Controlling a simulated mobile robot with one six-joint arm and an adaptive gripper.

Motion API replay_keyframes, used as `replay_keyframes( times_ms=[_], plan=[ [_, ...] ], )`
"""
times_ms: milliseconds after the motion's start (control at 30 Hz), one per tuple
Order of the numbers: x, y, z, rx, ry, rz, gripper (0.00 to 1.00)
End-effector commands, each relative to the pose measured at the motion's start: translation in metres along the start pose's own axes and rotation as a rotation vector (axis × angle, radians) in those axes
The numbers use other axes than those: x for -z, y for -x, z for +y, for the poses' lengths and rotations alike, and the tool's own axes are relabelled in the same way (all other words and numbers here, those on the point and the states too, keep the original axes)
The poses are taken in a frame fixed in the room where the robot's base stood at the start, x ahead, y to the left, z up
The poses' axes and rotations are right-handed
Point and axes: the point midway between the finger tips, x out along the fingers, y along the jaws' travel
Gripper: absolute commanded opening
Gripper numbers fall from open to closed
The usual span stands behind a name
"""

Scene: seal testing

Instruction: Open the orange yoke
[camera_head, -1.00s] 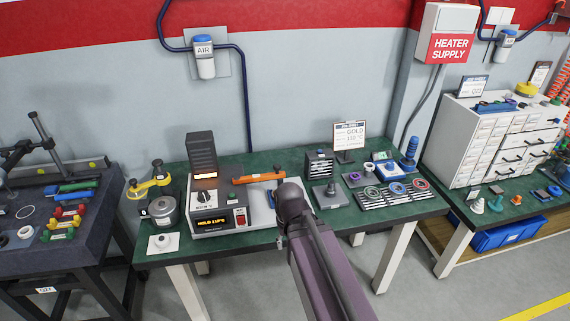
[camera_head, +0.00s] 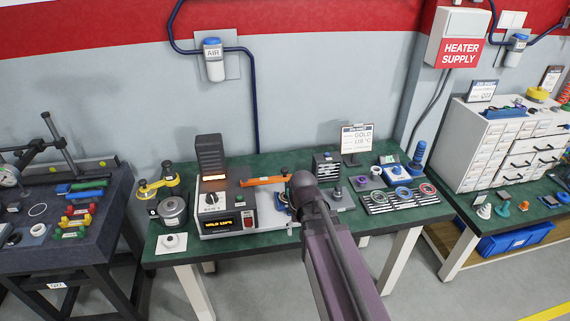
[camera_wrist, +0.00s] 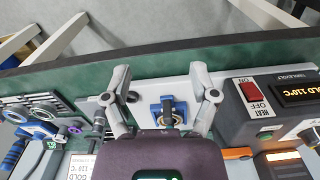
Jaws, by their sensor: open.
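In the wrist view only a short piece of the orange yoke (camera_wrist: 237,153) shows, right of my gripper body. My gripper (camera_wrist: 160,75) is open, its two fingers spread on either side of a blue block with a dark middle (camera_wrist: 168,112). I see nothing held.
A red HEAT switch (camera_wrist: 250,92) and a lit display (camera_wrist: 298,92) sit right of my gripper in the wrist view. A dark vented tower (camera_head: 210,155) stands behind the heater. A pot (camera_head: 172,211) is left of it, and ring trays (camera_head: 402,197) are right.

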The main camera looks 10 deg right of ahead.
Motion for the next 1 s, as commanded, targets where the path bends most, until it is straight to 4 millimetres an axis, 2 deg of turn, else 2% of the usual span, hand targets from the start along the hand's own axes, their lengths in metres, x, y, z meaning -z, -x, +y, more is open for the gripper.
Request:
replay_keyframes(
  times_ms=[33, 700, 900, 1000],
  plan=[
    [0.018, 0.017, -0.002, 0.000, -0.026, 0.000, 0.76],
    [0.196, 0.145, -0.021, 0.001, -0.504, 0.000, 0.76],
    [0.235, 0.172, -0.025, 0.001, -0.618, 0.000, 0.76],
    [0.246, 0.179, -0.027, 0.001, -0.655, 0.000, 0.76]
  ],
)
